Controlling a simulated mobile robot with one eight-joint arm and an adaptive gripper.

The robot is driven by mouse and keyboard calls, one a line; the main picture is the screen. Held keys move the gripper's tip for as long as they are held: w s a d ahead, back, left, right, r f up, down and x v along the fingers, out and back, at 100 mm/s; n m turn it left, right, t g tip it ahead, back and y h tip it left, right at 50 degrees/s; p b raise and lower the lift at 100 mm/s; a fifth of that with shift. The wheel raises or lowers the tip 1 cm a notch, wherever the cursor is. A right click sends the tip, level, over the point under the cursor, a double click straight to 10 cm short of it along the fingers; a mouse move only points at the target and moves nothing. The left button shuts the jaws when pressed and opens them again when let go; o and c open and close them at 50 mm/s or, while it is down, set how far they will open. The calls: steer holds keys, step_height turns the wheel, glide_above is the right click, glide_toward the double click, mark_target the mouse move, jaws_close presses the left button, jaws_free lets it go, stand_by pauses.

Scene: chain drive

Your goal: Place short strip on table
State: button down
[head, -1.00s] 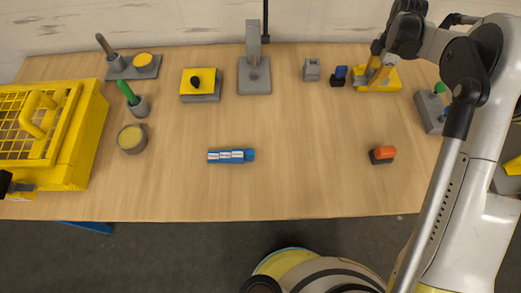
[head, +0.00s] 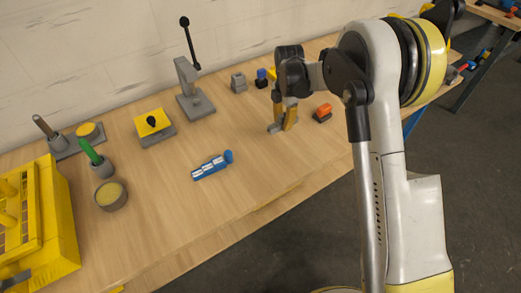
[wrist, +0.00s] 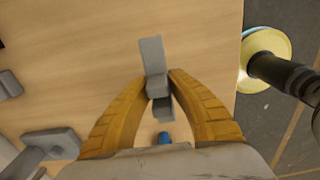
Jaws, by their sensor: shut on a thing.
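In the wrist view, my gripper (wrist: 158,88) has its yellow fingers closed around a small grey piece (wrist: 152,55), which I take to be the short strip. The piece sticks out past the fingertips over bare wood; its gap to the table cannot be told. In the head view, my gripper (head: 282,124) points down over the right part of the table (head: 240,192). A bit of the grey strip (head: 273,128) shows at the fingertips.
An orange-topped block (head: 323,111) is just right of my gripper. A blue piece with white labels (head: 211,167) lies to its left. A grey lever press (head: 195,103), a grey block and a blue-topped block stand behind. Wood between is clear.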

steer(key=b, duration=0.2)
glide_above(266, 151)
step_height(266, 151, down, 4)
steer(key=shift+w+f, duration=0.1)
steer(key=shift+f, duration=0.05)
steer(key=shift+f+b, duration=0.9)
steer(key=shift+f, duration=1.05)
steer(key=shift+f, duration=0.2)
steer(key=c, duration=1.3)
jaws_free()
steer(key=shift+r, duration=0.15)
step_height(266, 151, up, 12)
steer(key=p, duration=0.4)
steer(key=shift+r, duration=0.2)
